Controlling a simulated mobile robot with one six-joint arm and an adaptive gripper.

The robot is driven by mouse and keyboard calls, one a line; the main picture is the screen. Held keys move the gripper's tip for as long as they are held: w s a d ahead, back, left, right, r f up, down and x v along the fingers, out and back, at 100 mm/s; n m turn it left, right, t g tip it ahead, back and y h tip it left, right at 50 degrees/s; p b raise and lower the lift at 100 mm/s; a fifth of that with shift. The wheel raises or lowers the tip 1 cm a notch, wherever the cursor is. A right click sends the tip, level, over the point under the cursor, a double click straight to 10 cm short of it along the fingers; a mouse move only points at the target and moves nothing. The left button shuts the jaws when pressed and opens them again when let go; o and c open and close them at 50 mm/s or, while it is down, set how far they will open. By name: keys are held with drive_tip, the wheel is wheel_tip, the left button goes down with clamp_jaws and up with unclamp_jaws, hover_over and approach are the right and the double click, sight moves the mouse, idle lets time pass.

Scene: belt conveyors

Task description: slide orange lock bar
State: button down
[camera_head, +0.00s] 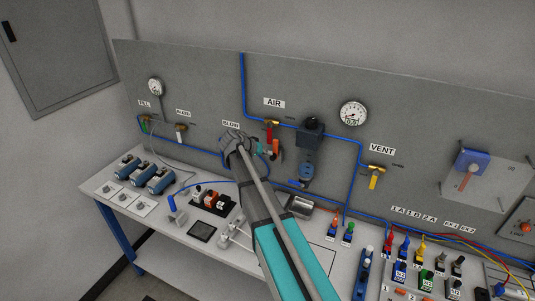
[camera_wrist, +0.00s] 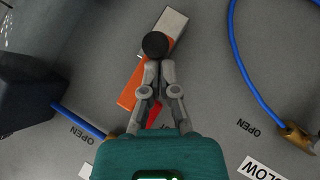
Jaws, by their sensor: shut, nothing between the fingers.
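The orange lock bar (camera_wrist: 130,92) lies at a slant under my gripper in the wrist view, partly hidden by the fingers. Its line continues into a grey metal piece (camera_wrist: 173,27). A round black knob (camera_wrist: 155,45) sits right at my fingertips; I cannot tell whether they touch it. My gripper (camera_wrist: 158,67) is shut and empty. A red handle (camera_wrist: 153,114) shows between and behind the fingers. In the head view the orange bar (camera_head: 276,146) shows as a small patch below the AIR label, beside the red valve handle (camera_head: 268,132); my arm hides much around it.
A black regulator (camera_head: 312,129) stands right of the bar in the head view, and at the left in the wrist view (camera_wrist: 30,88). Blue hoses (camera_head: 243,90) run along the panel. The bench below carries blue cylinders (camera_head: 160,181) and several valves.

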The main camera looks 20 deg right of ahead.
wheel_tip(320, 180, down, 5)
drive_tip(key=b, duration=0.4)
drive_tip(key=shift+r, duration=0.15)
drive_tip(key=shift+s, duration=0.1)
idle(0.3)
